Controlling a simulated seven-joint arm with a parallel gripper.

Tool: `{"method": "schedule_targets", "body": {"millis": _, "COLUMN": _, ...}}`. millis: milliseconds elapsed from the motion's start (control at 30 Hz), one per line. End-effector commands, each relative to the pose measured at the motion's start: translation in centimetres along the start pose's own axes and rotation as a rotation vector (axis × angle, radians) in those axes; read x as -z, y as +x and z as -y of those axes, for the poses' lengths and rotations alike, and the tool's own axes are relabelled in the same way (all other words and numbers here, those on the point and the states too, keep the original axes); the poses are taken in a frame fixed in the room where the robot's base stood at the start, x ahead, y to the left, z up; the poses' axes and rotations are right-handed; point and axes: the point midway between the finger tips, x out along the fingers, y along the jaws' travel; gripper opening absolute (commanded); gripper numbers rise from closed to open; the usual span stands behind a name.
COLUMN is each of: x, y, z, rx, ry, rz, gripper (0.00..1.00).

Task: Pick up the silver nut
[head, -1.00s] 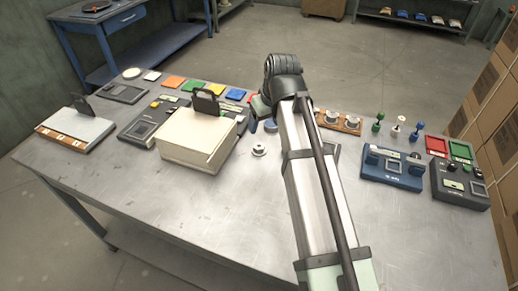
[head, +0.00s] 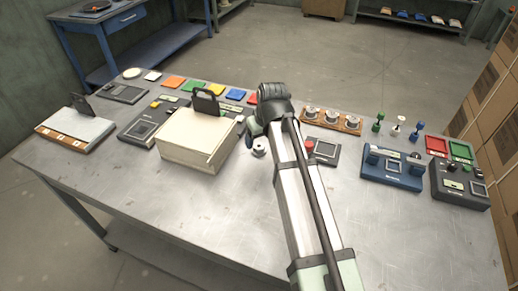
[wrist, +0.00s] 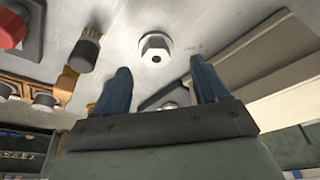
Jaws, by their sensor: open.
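The silver nut (wrist: 155,48) lies on the metal table, a hexagonal piece with a dark hole in its middle. In the head view the nut (head: 259,147) shows beside my arm, just right of the cream box, and is partly hidden. My gripper (wrist: 162,80) is open, with its two blue fingers spread apart and nothing held. In the wrist view the nut sits beyond the fingertips, roughly in line with the gap between them. In the head view my gripper (head: 251,127) is close to the nut, its fingers mostly hidden by the wrist.
The cream box (head: 196,143) stands close on the left. A dark device with a red button (head: 322,150) and a wooden tray of spools (head: 332,121) lie to the right. A dark cylinder (wrist: 83,52) is left of the nut in the wrist view. The front table is clear.

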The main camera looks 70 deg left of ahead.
Motion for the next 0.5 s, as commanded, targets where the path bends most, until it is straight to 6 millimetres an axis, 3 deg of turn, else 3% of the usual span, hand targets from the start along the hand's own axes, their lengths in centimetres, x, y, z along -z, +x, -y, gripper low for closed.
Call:
{"method": "schedule_targets", "body": {"millis": 300, "x": 0.2, "y": 3.7, "z": -0.5, "rx": 0.0, "ry": -0.001, "rz": -0.001, "gripper": 0.73}}
{"method": "schedule_targets", "body": {"millis": 500, "x": 0.1, "y": 4.7, "z": -0.5, "rx": -0.001, "ry": -0.002, "rz": -0.003, "gripper": 0.73}}
